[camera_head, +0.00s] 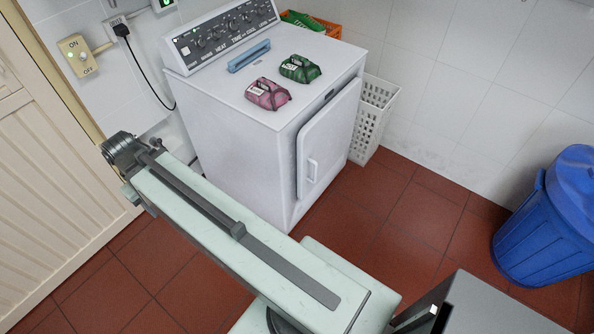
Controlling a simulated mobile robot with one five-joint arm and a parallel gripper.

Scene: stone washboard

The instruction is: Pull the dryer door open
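The white dryer (235,150) stands against the back wall, its control panel at the top rear. Its door (335,130) is a white panel on the front face, turned toward the right. The door lies along the front, shut or nearly so; I cannot tell if there is a small gap. A white vertical handle (312,170) sits near the door's left edge. My pale arm link reaches from the bottom centre to the upper left, in front of the dryer's lower left side. I cannot make out my gripper's fingers in this view.
A pink pack (267,94), a green pack (299,69) and a blue bar-shaped item (249,56) lie on the dryer top. A white perforated basket (372,120) stands right beside the dryer. A blue bin (548,225) stands far right. Red tiled floor (385,205) is clear before the door.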

